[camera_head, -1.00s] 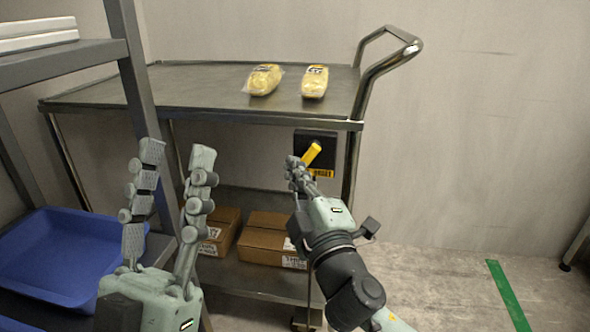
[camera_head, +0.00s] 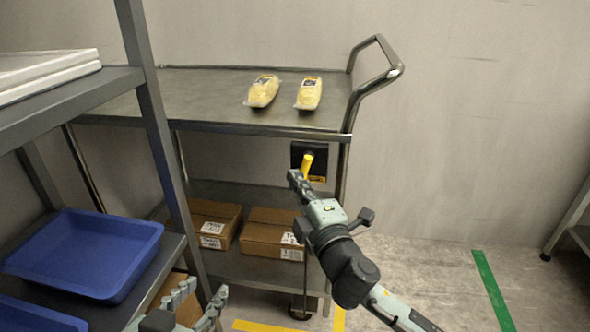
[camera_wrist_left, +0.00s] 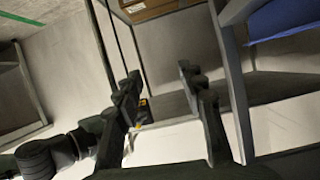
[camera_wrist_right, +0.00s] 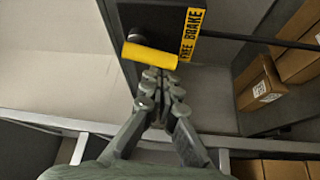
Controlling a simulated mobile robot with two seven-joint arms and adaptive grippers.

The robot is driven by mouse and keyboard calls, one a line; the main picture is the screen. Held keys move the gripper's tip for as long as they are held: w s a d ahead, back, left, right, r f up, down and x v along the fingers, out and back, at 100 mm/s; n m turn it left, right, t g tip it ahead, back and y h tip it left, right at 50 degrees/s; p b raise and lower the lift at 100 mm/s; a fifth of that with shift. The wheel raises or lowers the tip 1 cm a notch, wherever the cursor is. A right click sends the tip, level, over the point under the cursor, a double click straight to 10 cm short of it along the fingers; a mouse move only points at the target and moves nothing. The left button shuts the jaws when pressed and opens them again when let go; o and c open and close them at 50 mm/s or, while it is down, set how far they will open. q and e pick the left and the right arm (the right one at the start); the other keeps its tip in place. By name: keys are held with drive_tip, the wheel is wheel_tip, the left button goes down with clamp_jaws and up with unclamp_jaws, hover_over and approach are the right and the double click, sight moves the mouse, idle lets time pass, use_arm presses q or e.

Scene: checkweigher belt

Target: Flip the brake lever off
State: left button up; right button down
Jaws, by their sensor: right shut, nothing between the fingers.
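The yellow brake lever (camera_head: 307,166) sits on a black plate (camera_head: 322,152) below the cart's top shelf, near its right end. In the head view it stands nearly upright, leaning slightly right. The right wrist view shows the lever (camera_wrist_right: 150,56) beside a yellow label (camera_wrist_right: 191,33) reading FREE and BRAKE. My right gripper (camera_head: 294,178) is shut and empty, its fingertips (camera_wrist_right: 161,74) close to the lever; I cannot tell whether they touch it. My left gripper (camera_head: 203,295) is low at the bottom edge, partly cut off. Its fingers are apart and empty in the left wrist view (camera_wrist_left: 157,78).
The metal cart (camera_head: 215,95) carries two yellow packs (camera_head: 262,91) (camera_head: 309,93) on top and cardboard boxes (camera_head: 272,222) below. A grey rack (camera_head: 158,120) with blue trays (camera_head: 85,250) stands at left, close to my left gripper. Floor at right is clear.

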use_arm(q)
drive_tip(key=s+a+f+n+g+y+p, duration=0.2)
drive_tip(key=s+a+f+g+y+p, duration=0.3)
drive_tip(key=s+a+f+g, duration=0.65)
wheel_tip(320, 180, down, 8)
drive_tip(key=t+h+p, duration=0.1)
drive_tip(key=p, duration=0.1)
use_arm(e)
drive_tip(key=shift+s+d+f+n+g, duration=0.15)
drive_tip(key=shift+d+n+g, duration=0.15)
drive_tip(key=shift+d+n, duration=0.35)
drive_tip(key=shift+s+d+r+n+g, duration=0.1)
drive_tip(key=shift+d+n+g, duration=0.25)
drive_tip(key=shift+d, duration=0.45)
use_arm(q)
drive_tip(key=shift+r+t, duration=0.15)
drive_tip(key=shift+t, duration=0.1)
drive_tip(key=shift+a, duration=0.1)
use_arm(e)
drive_tip(key=v, duration=1.2)
drive_tip(key=shift+a, duration=0.2)
drive_tip(key=shift+s+f, duration=0.15)
